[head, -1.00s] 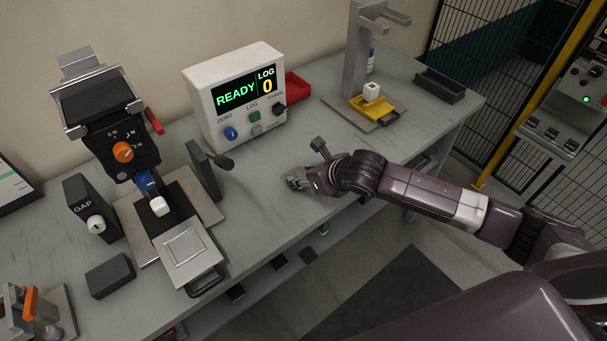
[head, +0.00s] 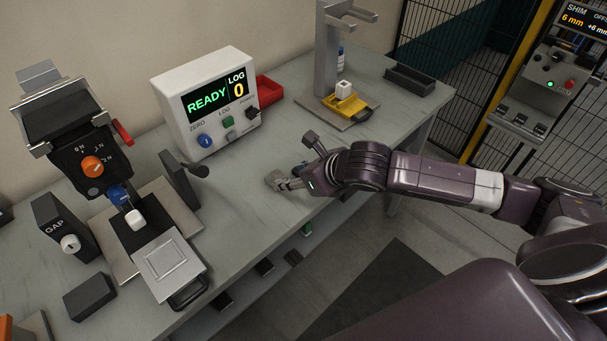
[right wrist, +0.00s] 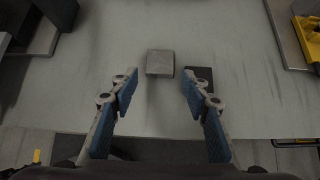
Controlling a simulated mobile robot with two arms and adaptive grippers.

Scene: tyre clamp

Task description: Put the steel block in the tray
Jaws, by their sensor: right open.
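In the right wrist view a grey steel block (right wrist: 160,63) lies on the bench just ahead of my right gripper (right wrist: 160,82), in line with the gap between its fingers. The gripper is open and empty, with blue pads facing each other. In the head view my right gripper (head: 284,180) is low over the bench's front edge; the block is hard to tell from the fingers there. A black open tray (head: 410,81) stands at the bench's far right end. My left gripper is not in view.
A dark square (right wrist: 203,75) lies right of the block. A yellow tray (head: 366,112) with a white cube is under a grey stand. A READY display box (head: 178,86) and a red bin (head: 281,87) stand at the back. A clamp rig (head: 90,160) is on the left.

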